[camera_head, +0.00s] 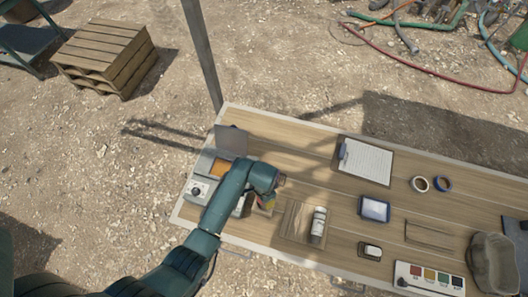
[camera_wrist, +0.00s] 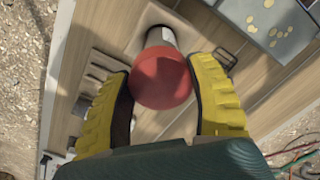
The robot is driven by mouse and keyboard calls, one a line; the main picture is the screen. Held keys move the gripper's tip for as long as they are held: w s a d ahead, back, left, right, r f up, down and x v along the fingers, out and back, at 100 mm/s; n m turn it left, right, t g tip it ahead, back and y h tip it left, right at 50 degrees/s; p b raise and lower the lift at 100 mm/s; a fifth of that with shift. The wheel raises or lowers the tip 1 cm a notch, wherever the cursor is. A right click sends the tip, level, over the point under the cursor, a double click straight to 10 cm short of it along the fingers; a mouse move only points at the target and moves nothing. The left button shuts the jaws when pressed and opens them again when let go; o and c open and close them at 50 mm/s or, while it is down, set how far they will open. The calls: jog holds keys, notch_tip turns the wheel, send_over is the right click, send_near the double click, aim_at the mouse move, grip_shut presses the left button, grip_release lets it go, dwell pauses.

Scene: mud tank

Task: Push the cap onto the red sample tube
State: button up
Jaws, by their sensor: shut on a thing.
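A round red cap (camera_wrist: 162,80) sits between the two yellow fingers of my gripper (camera_wrist: 162,72) in the wrist view, with a finger against each side. A pale grey tube (camera_wrist: 160,36) shows just beyond the cap, over a light square base on the wooden table. The cap hides where it meets the tube, so I cannot tell how far it is seated. In the head view my gripper (camera_head: 267,203) is low over the table, right of the grey case; my arm hides most of what it holds.
The grey case (camera_head: 199,190) with a raised lid stands close left of my gripper. A white bottle (camera_head: 318,222) lies on a wooden tray (camera_head: 294,218) to the right. A clipboard (camera_head: 367,160), blue-edged box (camera_head: 375,208) and colour chart (camera_head: 430,279) lie further right.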

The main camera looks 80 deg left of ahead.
jog(key=shift+f+b, duration=0.3)
jog(key=shift+f, duration=0.5)
dwell(0.9)
jog(key=o, duration=1.1)
jog(key=shift+c, duration=0.2)
notch_tip(320, 180, up, 5)
jog(key=p, duration=0.5)
jog(key=shift+f, duration=0.1)
jog(key=shift+r, duration=1.15)
grip_shut()
